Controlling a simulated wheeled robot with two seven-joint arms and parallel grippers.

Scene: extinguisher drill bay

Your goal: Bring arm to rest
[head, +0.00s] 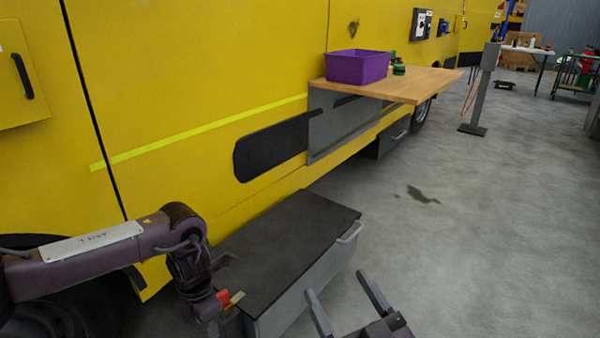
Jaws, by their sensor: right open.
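My left arm (110,255) comes in from the left, bent downward at its elbow. Its gripper (228,297) is low beside the near end of a dark-topped grey box; a small red and yellowish piece shows at it. I cannot tell whether the jaws are open or whether they hold that piece. My right gripper (336,282) is at the bottom, its two fingers spread apart with nothing seen between them. It is to the right of the box in the picture.
The grey box (285,240) stands against a yellow vehicle (200,60). A wooden fold-out shelf (430,85) on the vehicle's side carries a purple bin (358,68) and small items. A grey post (482,90) stands farther back. The concrete floor (480,230) at right is largely clear.

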